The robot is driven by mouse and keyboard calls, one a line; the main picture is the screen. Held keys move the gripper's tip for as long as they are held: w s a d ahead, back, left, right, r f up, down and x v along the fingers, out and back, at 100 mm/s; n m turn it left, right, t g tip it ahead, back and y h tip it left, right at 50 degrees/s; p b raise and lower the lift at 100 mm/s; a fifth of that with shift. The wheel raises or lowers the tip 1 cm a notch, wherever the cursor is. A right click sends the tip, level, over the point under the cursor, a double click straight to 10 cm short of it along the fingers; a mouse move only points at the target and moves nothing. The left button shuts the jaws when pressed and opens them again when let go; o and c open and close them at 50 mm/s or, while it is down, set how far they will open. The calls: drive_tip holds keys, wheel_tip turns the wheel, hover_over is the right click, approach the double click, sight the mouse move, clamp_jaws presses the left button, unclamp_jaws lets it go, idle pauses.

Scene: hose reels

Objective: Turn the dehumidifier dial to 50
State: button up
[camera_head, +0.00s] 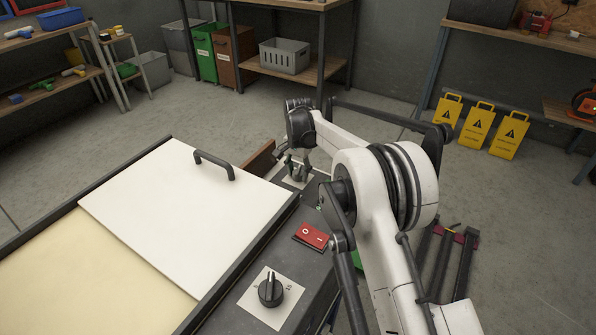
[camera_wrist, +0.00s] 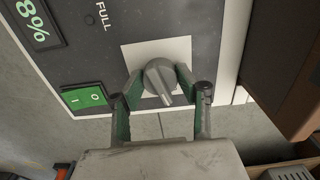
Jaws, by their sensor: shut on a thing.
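In the wrist view, a grey dial (camera_wrist: 158,76) sits on a white square plate (camera_wrist: 181,48) on a dark panel. Its raised pointer ridge points down in the picture. No numbers can be read on the plate. My gripper (camera_wrist: 160,82) has its two green-padded fingers closed on either side of the dial, holding it. In the head view, my gripper (camera_head: 297,167) is small and partly dark, over a pale plate at the far end of the dark panel. The dial cannot be made out clearly there.
Beside the dial are a green rocker switch (camera_wrist: 86,97), a "FULL" label and a green percent display (camera_wrist: 37,22), partly cut off. In the head view, a red switch (camera_head: 312,236) and a black dial (camera_head: 270,288) lie nearer, beside a white lid (camera_head: 180,215) with a handle.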

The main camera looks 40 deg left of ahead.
sight(299, 170)
drive_tip(key=shift+n, duration=1.2)
drive_tip(key=o, duration=1.1)
wheel_tip(299, 170, up, 12)
drive_tip(key=shift+r, duration=0.1)
drive_tip(key=shift+d, duration=0.1)
